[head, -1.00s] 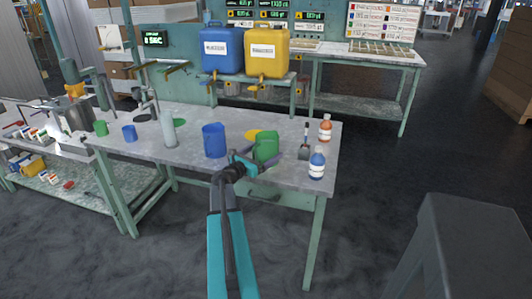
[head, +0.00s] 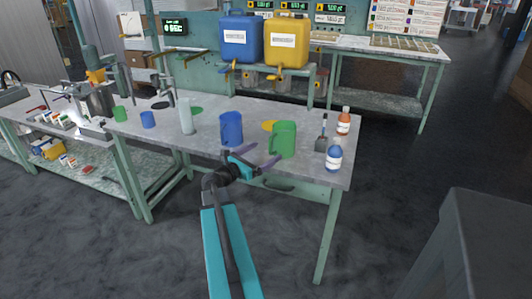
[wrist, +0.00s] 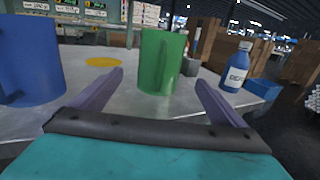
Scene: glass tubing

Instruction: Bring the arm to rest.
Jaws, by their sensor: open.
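My gripper (head: 262,157) is at the front edge of the grey bench, with its two purple fingers spread and nothing between them. In the wrist view my gripper (wrist: 160,92) points at a green mug (wrist: 158,62), which stands upright beyond the fingertips. In the head view the green mug (head: 283,140) stands just behind and right of the fingers, apart from them as far as I can tell. My teal arm reaches up from the bottom of the picture.
A blue mug (head: 231,128) stands left of the green mug, with a yellow disc (head: 270,126) behind. Open floor (head: 392,160) lies right of the bench.

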